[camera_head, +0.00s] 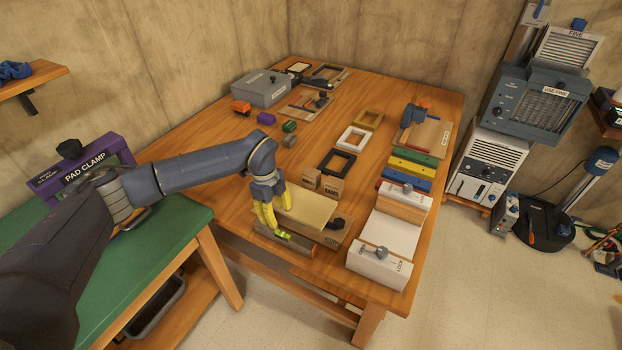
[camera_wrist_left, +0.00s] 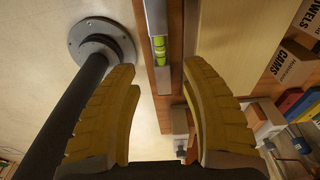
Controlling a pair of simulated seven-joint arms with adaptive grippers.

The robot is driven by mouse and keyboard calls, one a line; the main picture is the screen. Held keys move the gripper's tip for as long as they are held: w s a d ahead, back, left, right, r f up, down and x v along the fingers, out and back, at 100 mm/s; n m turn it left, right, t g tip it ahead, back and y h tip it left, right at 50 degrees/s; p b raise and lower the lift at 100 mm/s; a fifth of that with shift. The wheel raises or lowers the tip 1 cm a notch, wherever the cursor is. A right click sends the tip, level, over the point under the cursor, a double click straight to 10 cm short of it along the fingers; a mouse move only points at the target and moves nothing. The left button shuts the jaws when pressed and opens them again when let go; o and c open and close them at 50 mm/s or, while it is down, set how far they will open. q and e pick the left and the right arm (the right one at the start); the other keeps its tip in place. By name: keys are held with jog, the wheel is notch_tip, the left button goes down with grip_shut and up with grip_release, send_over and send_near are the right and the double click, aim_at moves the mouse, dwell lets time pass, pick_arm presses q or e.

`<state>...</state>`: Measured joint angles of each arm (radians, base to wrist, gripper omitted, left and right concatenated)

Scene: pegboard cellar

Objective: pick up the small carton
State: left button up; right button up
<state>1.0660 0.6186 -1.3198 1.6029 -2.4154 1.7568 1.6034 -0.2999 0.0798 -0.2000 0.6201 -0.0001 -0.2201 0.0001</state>
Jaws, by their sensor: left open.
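Two small brown cardboard cartons stand side by side near the middle of the table: the left carton (camera_head: 309,178) and the right carton (camera_head: 331,188). In the left wrist view, one is lettered CAMS (camera_wrist_left: 291,66) and the other DOWELS (camera_wrist_left: 309,18), at the upper right. My left gripper (camera_head: 270,222) has yellow fingers and points down at the table's near edge, to the left of and nearer than the cartons. Its fingers (camera_wrist_left: 160,70) are spread and empty. A spirit level with a green vial (camera_wrist_left: 159,48) shows between and beyond them. My right gripper is out of view.
A pale board (camera_head: 305,208) lies between gripper and cartons. A white locking fixture (camera_head: 378,255) stands to the right, with coloured bars (camera_head: 407,170) behind it. Black (camera_head: 337,162) and white (camera_head: 353,138) frames lie just behind the cartons. A grey box (camera_head: 262,88) sits far back.

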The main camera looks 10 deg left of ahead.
pick_arm(q)
jog(key=o, duration=0.6)
